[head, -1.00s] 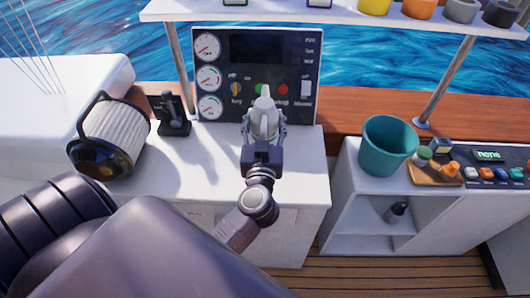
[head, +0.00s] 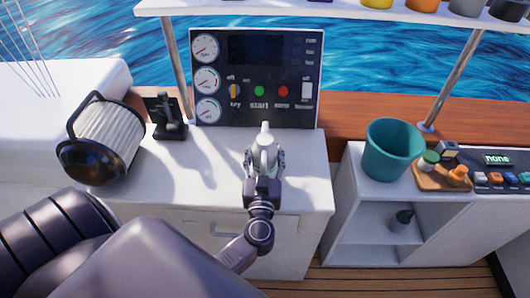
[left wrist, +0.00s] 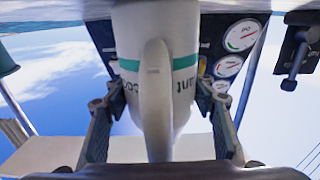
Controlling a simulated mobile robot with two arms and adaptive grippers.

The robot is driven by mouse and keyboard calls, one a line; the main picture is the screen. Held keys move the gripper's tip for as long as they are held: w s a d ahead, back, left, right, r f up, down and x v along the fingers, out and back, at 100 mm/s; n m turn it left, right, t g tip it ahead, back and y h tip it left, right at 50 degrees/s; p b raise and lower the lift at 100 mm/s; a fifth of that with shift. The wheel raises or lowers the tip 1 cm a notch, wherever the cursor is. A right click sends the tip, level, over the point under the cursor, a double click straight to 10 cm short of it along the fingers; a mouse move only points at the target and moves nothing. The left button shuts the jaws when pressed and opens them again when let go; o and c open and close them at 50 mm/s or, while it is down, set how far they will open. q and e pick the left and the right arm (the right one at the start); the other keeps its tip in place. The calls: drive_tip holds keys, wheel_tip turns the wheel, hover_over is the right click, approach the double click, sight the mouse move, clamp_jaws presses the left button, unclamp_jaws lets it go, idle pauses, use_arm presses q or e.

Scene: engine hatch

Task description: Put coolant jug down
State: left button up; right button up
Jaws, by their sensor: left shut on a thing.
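The coolant jug (head: 265,145) is white with a handle and appears upright over the white counter (head: 300,175), in front of the engine panel. My left gripper (head: 264,160) is shut around it. In the left wrist view the white jug (left wrist: 125,45), with a green band and partly hidden lettering, sits between the two fingers of the left gripper (left wrist: 160,95). Its handle faces the camera. I cannot tell whether its base touches the counter, because the gripper hides it. My right gripper is not in view.
The engine panel (head: 262,60) with gauges and buttons stands behind. A throttle lever (head: 168,115) and a ribbed white drum-shaped thing with a black end (head: 105,140) are to the left. A teal bucket (head: 392,150) stands on a separate cabinet at right. Counter around the jug is clear.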

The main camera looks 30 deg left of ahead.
use_arm(q)
drive_tip(key=shift+r, duration=0.1)
drive_tip(key=o, duration=1.7)
drive_tip(key=shift+f, duration=0.2)
drive_tip(key=shift+o, duration=0.2)
drive_tip(key=shift+r, duration=0.15)
drive_tip(key=b+v, duration=0.1)
drive_tip(key=v, duration=1.1)
drive_tip(key=shift+d, duration=0.1)
